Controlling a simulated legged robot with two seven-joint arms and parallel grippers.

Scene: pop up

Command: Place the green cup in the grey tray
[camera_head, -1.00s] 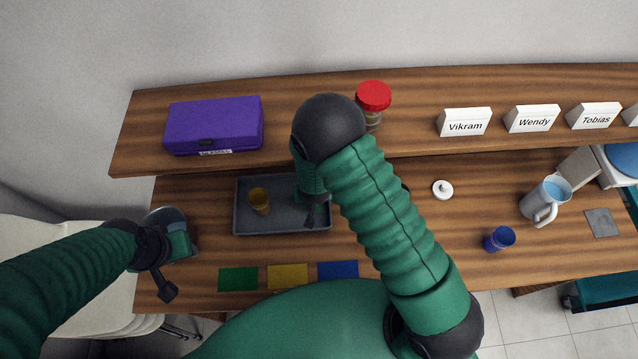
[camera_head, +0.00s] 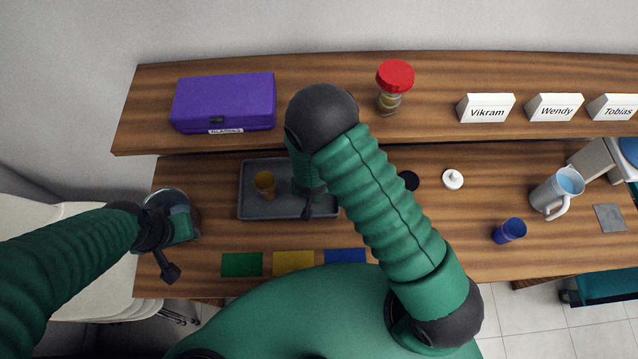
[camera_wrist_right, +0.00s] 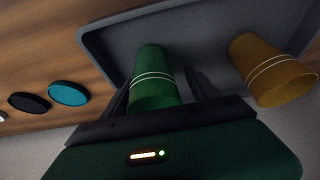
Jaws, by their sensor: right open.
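The green cup (camera_wrist_right: 155,72) shows in the right wrist view, inside the grey tray (camera_wrist_right: 115,42), with white bands around it. My right gripper (camera_wrist_right: 158,92) is open, with one finger on each side of the cup; I cannot tell whether either touches it. In the head view the grey tray (camera_head: 262,211) lies on the lower desk, and my right arm hides the green cup. A yellow cup (camera_head: 265,184) stands in the tray, and it also shows in the right wrist view (camera_wrist_right: 270,70). My left gripper (camera_head: 172,232) is left of the tray, its fingers unclear.
Green (camera_head: 242,264), yellow (camera_head: 293,263) and blue (camera_head: 345,256) mats lie in front of the tray. The raised shelf behind holds a purple box (camera_head: 224,102), a red-lidded jar (camera_head: 392,85) and name cards.

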